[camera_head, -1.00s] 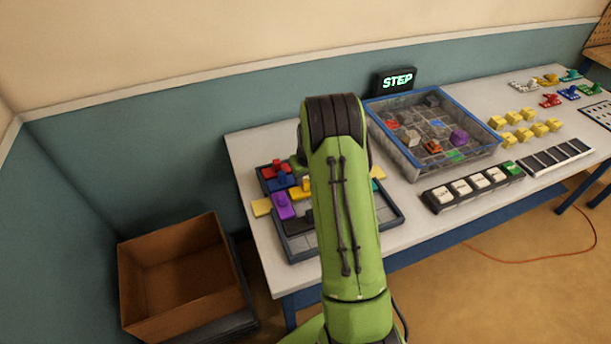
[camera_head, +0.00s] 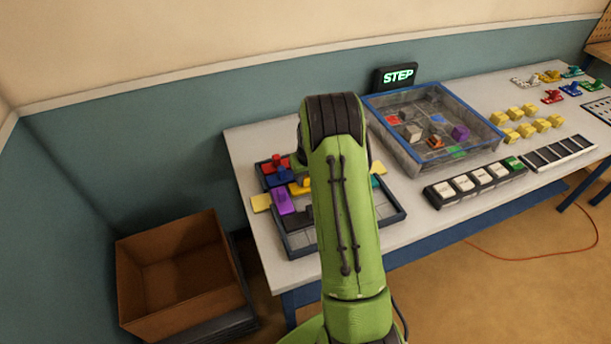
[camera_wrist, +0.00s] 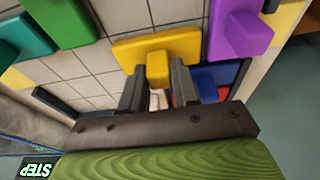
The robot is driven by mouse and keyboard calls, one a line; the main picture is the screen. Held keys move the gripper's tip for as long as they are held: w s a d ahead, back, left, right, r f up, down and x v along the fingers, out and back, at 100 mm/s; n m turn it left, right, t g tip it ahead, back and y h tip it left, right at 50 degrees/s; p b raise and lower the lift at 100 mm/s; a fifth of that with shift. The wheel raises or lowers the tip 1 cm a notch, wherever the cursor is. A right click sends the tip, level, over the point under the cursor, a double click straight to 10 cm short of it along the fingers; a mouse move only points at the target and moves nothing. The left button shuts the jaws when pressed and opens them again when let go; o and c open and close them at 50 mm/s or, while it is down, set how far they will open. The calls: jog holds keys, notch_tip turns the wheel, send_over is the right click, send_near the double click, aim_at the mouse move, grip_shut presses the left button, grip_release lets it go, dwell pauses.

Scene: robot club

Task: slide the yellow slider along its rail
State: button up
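The yellow slider (camera_wrist: 160,46) is a flat plate with a raised knob, on a grey tiled board (camera_wrist: 105,62) in the wrist view. My gripper (camera_wrist: 158,74) has one dark finger on each side of the knob, and both appear to touch it. In the head view the yellow slider (camera_head: 300,188) shows beside my arm, which hides my gripper and much of the board (camera_head: 301,246).
A blue-rimmed bin (camera_head: 480,116) stands to the right. An open cardboard box (camera_head: 175,275) is at the lower left.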

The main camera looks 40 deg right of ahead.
jog(key=shift+s+d, duration=0.45)
jog(key=shift+d, duration=1.35)
jog(key=shift+s+d, duration=0.5)
jog(key=shift+d, duration=1.25)
jog(key=shift+s+d, duration=0.45)
jog(key=shift+d, duration=1.35)
jog(key=shift+s+d+p, duration=0.3)
jog(key=shift+s+d, duration=0.15)
jog(key=shift+d, duration=1.3)
jog(key=shift+s+d+p, duration=0.3)
jog(key=shift+s+d, duration=0.15)
jog(key=shift+d, duration=1.35)
jog(key=shift+s+d+p, duration=0.3)
jog(key=shift+s+d, duration=0.15)
jog(key=shift+d, duration=1.3)
jog(key=o, duration=0.6)
jog(key=shift+c, duration=0.2)
notch_tip(320, 180, up, 7)
jog(key=p, duration=0.4)
